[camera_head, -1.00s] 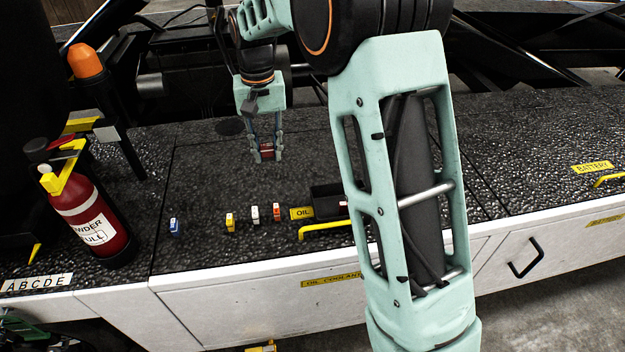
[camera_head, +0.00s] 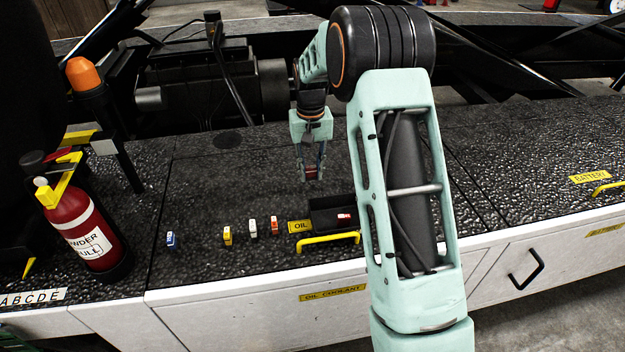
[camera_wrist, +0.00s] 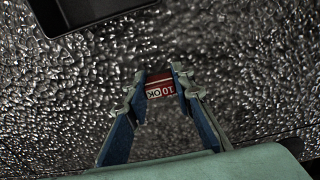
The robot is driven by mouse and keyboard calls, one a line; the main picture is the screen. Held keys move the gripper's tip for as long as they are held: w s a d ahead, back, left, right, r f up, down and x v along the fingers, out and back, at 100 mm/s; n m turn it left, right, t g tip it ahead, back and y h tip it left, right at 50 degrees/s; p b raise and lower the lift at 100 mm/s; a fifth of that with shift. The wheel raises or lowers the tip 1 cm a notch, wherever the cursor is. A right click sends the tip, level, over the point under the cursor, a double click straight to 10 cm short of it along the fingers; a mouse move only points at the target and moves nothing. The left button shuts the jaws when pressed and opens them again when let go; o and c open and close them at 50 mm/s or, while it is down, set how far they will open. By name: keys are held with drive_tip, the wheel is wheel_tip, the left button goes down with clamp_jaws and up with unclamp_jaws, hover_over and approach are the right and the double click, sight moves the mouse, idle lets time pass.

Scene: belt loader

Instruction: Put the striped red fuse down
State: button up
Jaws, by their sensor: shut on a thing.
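My gripper (camera_head: 312,175) is shut on a red fuse (camera_head: 312,172) and holds it above the black textured deck, behind the black tray. The tray's corner also shows at the upper left of the wrist view (camera_wrist: 60,33).
Blue (camera_head: 171,240), yellow (camera_head: 227,236), white (camera_head: 252,228) and orange-red (camera_head: 274,225) fuses stand in a row on the deck. A yellow handle (camera_head: 328,238) is at the front edge. A fire extinguisher (camera_head: 82,225) stands at left. The deck behind the row is clear.

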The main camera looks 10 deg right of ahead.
sight(313, 178)
drive_tip(key=shift+w+d+f, duration=0.1)
drive_tip(key=shift+d+f, duration=0.05)
drive_tip(key=shift+f, duration=0.8)
drive_tip(key=shift+d+f, duration=0.1)
drive_tip(key=shift+f, duration=0.8)
drive_tip(key=shift+f, duration=0.1)
drive_tip(key=o, duration=0.8)
wheel_tip(313, 178, up, 12)
drive_tip(key=shift+r, duration=0.15)
